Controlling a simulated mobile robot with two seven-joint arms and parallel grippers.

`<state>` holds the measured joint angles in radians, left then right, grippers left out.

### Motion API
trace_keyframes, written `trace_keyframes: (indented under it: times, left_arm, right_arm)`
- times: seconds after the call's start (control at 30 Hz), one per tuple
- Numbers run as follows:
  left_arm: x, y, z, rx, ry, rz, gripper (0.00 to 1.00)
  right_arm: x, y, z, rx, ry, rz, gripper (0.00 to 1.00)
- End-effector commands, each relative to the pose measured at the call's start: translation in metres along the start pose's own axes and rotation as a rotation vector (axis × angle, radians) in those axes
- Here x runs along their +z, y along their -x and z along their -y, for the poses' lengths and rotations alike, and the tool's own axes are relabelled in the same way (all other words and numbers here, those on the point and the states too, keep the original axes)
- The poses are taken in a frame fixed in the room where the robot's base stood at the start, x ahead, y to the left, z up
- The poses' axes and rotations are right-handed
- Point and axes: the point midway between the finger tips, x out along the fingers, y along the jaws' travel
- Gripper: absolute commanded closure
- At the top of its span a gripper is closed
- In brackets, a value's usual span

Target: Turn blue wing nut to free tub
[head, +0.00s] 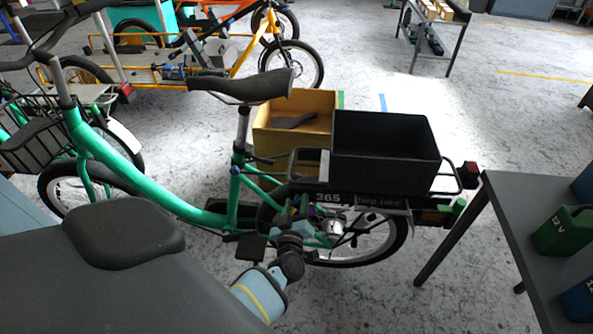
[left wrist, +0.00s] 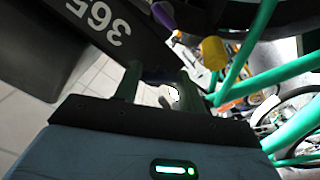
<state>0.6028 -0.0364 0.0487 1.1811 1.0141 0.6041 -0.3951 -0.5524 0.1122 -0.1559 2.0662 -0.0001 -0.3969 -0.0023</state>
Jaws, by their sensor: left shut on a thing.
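A black tub (head: 385,152) stands upright on the rear rack of a green cargo bike (head: 180,208). A dark plate marked 365 (head: 328,197) runs under the rack and shows large in the left wrist view (left wrist: 98,18). My left gripper (head: 305,212) is low beside the rack, below the tub's left end, its fingers shut on a small part, taken as the blue wing nut, which the fingers hide. In the left wrist view a purple knob (left wrist: 163,15) and a yellow knob (left wrist: 214,52) sit just beyond the fingers (left wrist: 158,85). My right gripper is not in view.
A yellow-brown crate (head: 262,128) is behind the bike. A grey table (head: 520,205) with green and blue containers stands close at the right. A saddle (head: 245,86) overhangs the left side. An orange-yellow bike (head: 240,45) is farther back.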

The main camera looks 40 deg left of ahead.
Motion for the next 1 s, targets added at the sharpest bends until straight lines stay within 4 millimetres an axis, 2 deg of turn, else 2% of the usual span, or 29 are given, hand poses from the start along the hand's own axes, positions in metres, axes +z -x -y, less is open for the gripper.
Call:
trace_keyframes:
  times: [0.6, 1.0]
  left_arm:
    - [0.002, 0.001, 0.002, -0.002, 0.568, 0.001, 0.82]
    - [0.002, 0.001, 0.001, -0.002, 0.793, 0.002, 0.82]
  right_arm:
    - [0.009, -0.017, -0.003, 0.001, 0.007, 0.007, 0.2]
    - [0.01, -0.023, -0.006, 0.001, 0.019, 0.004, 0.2]
